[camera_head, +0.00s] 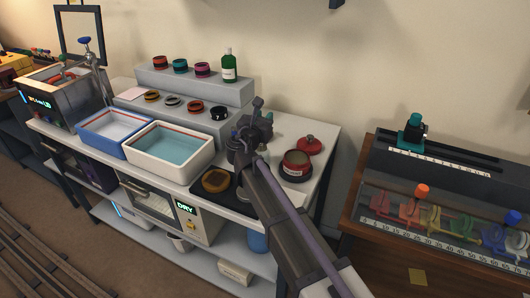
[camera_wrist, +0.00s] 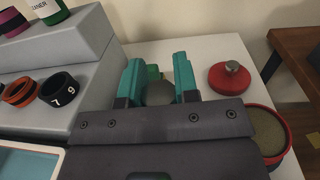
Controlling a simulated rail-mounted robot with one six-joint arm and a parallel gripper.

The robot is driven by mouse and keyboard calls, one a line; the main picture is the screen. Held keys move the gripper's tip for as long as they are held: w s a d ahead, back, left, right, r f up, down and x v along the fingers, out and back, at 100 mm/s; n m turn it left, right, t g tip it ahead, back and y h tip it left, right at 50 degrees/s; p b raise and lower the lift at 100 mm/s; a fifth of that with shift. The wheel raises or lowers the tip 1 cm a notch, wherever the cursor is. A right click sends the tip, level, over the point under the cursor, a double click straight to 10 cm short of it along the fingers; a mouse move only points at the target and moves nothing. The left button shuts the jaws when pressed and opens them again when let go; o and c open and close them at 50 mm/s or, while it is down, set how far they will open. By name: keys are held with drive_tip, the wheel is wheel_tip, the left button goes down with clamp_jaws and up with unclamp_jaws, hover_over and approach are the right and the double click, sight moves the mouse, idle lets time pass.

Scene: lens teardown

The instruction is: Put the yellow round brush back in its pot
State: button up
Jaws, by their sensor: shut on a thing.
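My gripper (camera_wrist: 161,78) has its two teal fingers around something near the back of the bench, and it also shows in the head view (camera_head: 252,115). Between the fingers a small green part (camera_wrist: 153,72) and a rounded grey-green surface (camera_wrist: 159,93) show. I take the held thing to be the yellow round brush, but no yellow shows and the gripper body hides most of it. I cannot make out its pot for certain in either view.
An open red tin (camera_head: 296,166) and its red lid (camera_head: 310,145) stand right of my gripper. A dark mat with an amber disc (camera_head: 215,181) lies in front. A grey stepped stand (camera_head: 194,85) with rings and a green bottle (camera_head: 229,66) is left, behind two trays.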

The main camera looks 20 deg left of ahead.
wheel_tip(320, 180, down, 6)
drive_tip(key=b, duration=0.4)
drive_tip(key=o, duration=0.9)
drive_tip(key=s, duration=1.2)
drive_tip(key=shift+a+r, duration=0.25)
drive_tip(key=shift+a, duration=0.1)
